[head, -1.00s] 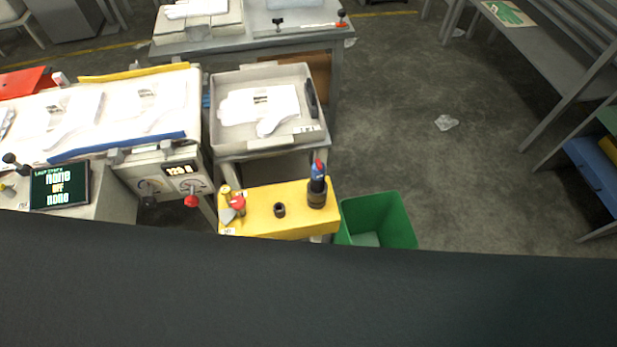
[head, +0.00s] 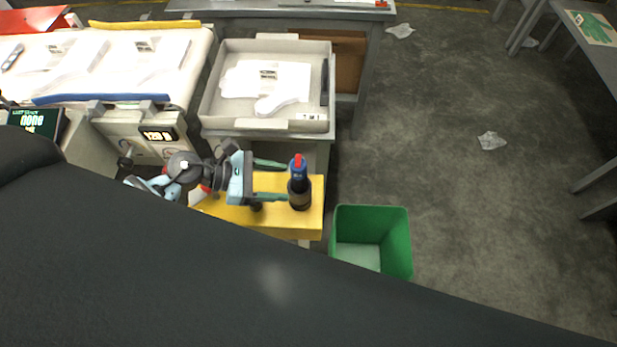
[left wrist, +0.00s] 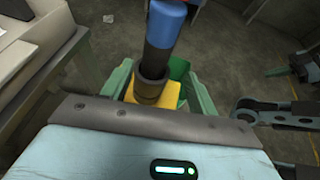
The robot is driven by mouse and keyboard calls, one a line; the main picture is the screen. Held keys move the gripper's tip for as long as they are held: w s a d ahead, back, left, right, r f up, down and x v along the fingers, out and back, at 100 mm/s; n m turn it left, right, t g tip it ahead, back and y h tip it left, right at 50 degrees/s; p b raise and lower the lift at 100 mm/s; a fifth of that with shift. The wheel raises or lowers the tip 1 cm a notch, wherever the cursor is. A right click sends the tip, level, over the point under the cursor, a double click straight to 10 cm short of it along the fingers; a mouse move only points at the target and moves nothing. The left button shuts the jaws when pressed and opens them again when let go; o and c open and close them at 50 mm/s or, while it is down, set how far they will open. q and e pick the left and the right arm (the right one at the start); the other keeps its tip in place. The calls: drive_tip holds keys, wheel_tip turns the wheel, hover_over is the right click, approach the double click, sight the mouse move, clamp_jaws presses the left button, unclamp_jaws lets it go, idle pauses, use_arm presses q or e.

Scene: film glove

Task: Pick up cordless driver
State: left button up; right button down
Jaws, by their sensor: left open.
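The cordless driver (head: 298,172) is blue with a red top. It stands upright in a black round holder (head: 300,199) on the yellow stand (head: 315,188). My left gripper (head: 287,181) is open, with its green fingers pointing right towards the driver from its left side. In the left wrist view the driver (left wrist: 165,25) rises ahead between the two green fingers, and its black holder (left wrist: 154,82) shows below it. I see no finger closed on the driver. My right gripper is not seen in the head view.
A green bin (head: 371,232) stands on the floor right of the yellow stand. A grey tray (head: 216,122) with a white sheet and glove shape lies behind it. A machine with a display (head: 158,135) is at the left. The floor at the right is mostly clear.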

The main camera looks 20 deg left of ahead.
sight(305, 181)
use_arm(q)
drive_tip(key=shift+w+p+x, duration=0.2)
drive_tip(key=shift+p+x, duration=0.05)
drive_tip(key=shift+x, duration=1.5)
drive_tip(key=shift+w+p+x, duration=0.2)
drive_tip(key=shift+p+x, duration=0.05)
drive_tip(key=shift+x, duration=1.55)
drive_tip(key=shift+w+d, duration=0.1)
drive_tip(key=shift+d, duration=0.1)
